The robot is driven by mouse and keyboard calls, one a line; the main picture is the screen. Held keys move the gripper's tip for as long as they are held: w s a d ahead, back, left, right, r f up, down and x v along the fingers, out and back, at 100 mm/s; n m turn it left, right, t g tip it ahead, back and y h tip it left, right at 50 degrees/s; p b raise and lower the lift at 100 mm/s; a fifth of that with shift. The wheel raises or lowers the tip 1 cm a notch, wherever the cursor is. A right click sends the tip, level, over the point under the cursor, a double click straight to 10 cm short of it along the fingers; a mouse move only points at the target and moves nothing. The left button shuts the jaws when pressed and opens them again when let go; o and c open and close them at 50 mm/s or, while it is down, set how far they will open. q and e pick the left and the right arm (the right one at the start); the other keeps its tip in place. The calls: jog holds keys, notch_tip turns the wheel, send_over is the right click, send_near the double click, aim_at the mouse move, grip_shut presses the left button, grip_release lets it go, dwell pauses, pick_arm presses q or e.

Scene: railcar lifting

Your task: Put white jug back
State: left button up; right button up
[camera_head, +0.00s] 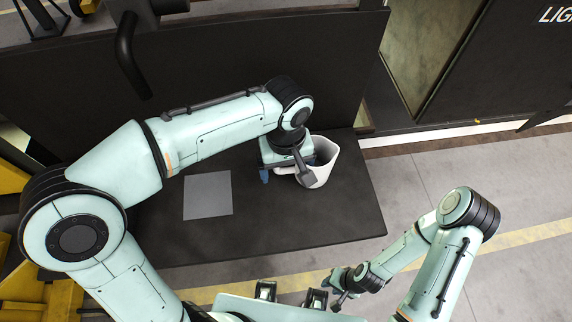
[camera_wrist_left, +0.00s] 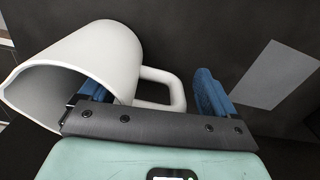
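The white jug (camera_head: 325,163) is near the right end of the dark table (camera_head: 300,225), partly hidden by my left gripper (camera_head: 284,177). In the left wrist view the jug (camera_wrist_left: 95,60) fills the left side, its mouth toward the lower left. Its handle (camera_wrist_left: 178,92) lies between the two blue fingers of my left gripper (camera_wrist_left: 150,95). The fingers are wide apart, and the right one has a clear gap to the handle. The left finger overlaps the jug's body; I cannot tell if it touches. My right gripper (camera_head: 338,290) is low in the head view, away from the table, its fingers unclear.
A flat grey square (camera_head: 208,195) lies on the table left of the jug; it also shows in the left wrist view (camera_wrist_left: 275,75). A dark upright panel (camera_head: 210,95) with a black handle (camera_head: 130,55) stands behind the table. The table's front middle is clear.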

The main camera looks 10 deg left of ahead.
pick_arm(q)
jog(key=shift+r, duration=0.1)
pick_arm(e)
jog(key=shift+w, duration=0.1)
pick_arm(q)
jog(key=shift+r, duration=0.3)
notch_tip(320, 180, up, 12)
jog(key=shift+w+f+p, duration=0.1)
jog(key=shift+f+p, duration=0.1)
jog(key=shift+p, duration=1.05)
pick_arm(e)
jog(key=w+r, duration=0.2)
jog(key=r, duration=0.1)
jog(key=shift+w+r, duration=0.1)
jog(key=shift+r, duration=0.05)
